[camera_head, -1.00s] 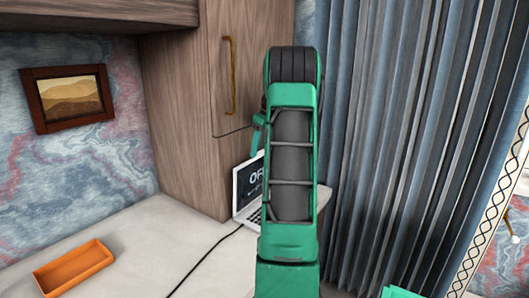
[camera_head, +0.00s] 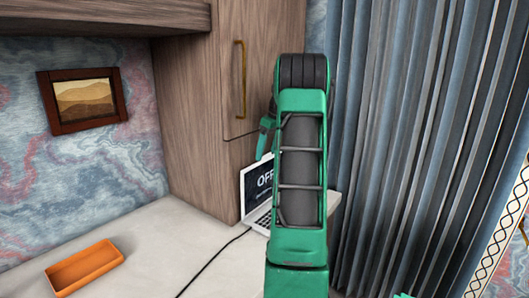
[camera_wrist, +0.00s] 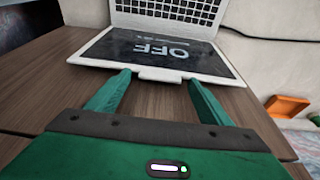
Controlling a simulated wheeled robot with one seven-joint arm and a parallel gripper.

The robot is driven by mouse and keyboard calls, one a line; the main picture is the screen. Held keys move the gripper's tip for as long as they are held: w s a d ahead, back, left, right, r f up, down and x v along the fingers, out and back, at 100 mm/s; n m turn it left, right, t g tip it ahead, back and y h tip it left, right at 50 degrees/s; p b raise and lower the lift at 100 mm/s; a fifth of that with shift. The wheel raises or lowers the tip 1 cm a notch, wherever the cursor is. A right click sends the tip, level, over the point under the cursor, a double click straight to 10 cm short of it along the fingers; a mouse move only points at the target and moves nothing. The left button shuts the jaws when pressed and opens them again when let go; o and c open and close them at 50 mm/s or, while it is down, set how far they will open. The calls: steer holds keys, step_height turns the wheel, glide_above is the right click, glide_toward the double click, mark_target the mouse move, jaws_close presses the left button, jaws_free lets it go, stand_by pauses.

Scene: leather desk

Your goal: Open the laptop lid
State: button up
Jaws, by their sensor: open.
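The laptop stands on the desk with its lid raised and the screen (camera_head: 257,187) showing "OFF". My arm hides its right part in the head view. In the wrist view the screen (camera_wrist: 160,52) appears upside down, with the keyboard (camera_wrist: 170,12) beyond it. My gripper (camera_wrist: 159,77) is open, its two green fingers apart at the lid's free edge, with a small pale tab of the lid between them. I cannot tell if the fingers touch the lid. In the head view only a bit of the gripper shows beside my arm.
A wooden cabinet (camera_head: 190,110) stands right behind the laptop. An orange tray (camera_head: 85,268) lies at the desk's left, and a black cable (camera_head: 213,260) runs from the laptop across the pale desk (camera_head: 150,240). A blue curtain (camera_head: 410,120) hangs at the right.

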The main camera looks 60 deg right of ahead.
steer(key=v, duration=1)
steer(key=shift+r, duration=0.35)
